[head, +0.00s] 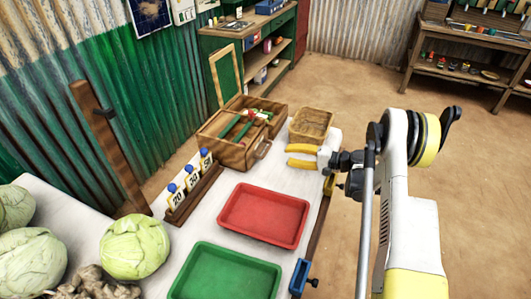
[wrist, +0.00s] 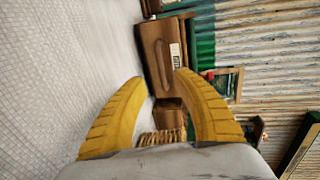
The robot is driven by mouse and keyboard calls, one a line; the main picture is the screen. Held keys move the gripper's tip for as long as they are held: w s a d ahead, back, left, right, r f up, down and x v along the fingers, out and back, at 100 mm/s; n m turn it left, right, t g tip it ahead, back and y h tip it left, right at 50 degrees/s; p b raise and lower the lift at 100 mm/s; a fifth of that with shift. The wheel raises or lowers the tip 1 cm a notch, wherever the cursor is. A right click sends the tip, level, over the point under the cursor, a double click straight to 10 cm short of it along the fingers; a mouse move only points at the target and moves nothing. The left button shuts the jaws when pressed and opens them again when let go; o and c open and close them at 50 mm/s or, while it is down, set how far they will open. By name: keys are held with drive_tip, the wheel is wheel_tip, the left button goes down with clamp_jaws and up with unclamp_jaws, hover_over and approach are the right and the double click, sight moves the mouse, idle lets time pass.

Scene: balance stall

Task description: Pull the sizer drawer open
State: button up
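In the wrist view the wooden front (wrist: 156,52) with a small pale label shows ahead, beyond and between the open fingertips (wrist: 161,77). I cannot tell from the frames how far out the drawer is.
A woven basket (head: 312,124) stands close behind my gripper. A red tray (head: 264,214) and a green tray (head: 222,272) lie nearer. A wooden rack with number cards (head: 192,190) and cabbages (head: 135,247) are at the left. The floor right of the table is clear.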

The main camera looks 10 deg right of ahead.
sight(266, 151)
drive_tip(key=b+x, duration=0.3)
drive_tip(key=x, duration=0.6)
drive_tip(key=shift+a+f, duration=0.1)
drive_tip(key=shift+w+a, duration=0.4)
drive_tip(key=shift+a, duration=0.1)
clamp_jaws()
unclamp_jaws()
drive_tip(key=shift+d, duration=0.15)
